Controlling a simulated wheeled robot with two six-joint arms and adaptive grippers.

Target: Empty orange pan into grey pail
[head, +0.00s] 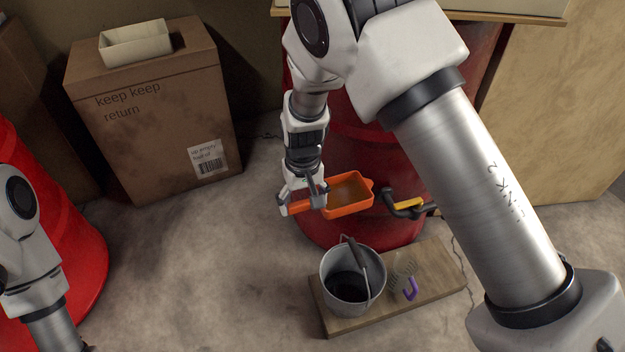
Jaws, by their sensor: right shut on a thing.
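The orange pan (349,194) is held in the air in front of a red drum. It looks roughly level, and its inside shows a brownish content or floor that I cannot tell apart. My right gripper (304,201) is shut on the pan's handle at its left end. The grey pail (346,302) stands upright on a wooden board below the pan and a little nearer to me. Its inside looks dark, and its handle leans up across the rim. My left arm shows at the left edge, but its gripper is out of the picture.
A dark pipe with a yellow part (408,204) juts out right of the pan. Red drums (400,150) and a cardboard box (155,125) stand around. Floor left of the pail is clear.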

